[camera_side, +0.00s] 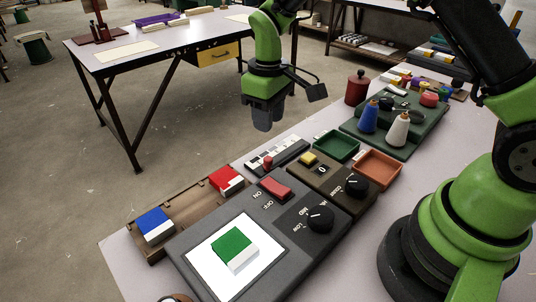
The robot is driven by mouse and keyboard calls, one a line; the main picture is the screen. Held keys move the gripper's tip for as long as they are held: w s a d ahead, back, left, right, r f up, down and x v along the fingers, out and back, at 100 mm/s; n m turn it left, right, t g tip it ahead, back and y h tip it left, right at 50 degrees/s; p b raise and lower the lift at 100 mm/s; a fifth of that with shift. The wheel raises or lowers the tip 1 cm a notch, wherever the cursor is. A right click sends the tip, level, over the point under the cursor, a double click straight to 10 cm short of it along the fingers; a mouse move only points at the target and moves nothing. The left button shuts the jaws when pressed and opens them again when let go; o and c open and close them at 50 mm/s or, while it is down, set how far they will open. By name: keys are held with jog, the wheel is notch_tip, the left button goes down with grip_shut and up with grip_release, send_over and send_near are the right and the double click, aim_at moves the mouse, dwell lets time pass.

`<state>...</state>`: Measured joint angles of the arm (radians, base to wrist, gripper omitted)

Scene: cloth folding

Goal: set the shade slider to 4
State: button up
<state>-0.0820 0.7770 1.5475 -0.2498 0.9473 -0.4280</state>
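The shade slider seems to be the narrow strip (290,149) with light and dark marks behind the grey control panel. A small red handle (267,162) sits toward its left end. The scale marks are too small to read. My gripper (264,126) points down above and behind the strip, apart from it. Its dark fingers are seen close together, and I cannot tell whether there is a gap between them. Nothing is visible in it.
The grey panel (190,254) bears a lit screen with a green-and-white block (233,250), a red switch (275,188) and a black dial (320,219). A brown box (325,186) with a yellow button, green and orange trays, and spools (398,130) stand to the right. A wooden tray (190,209) holds blocks.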

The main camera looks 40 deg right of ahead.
aim_at(268, 158)
notch_tip(268, 158, down, 10)
jog(key=shift+f, duration=0.1)
dwell(0.4)
grip_shut()
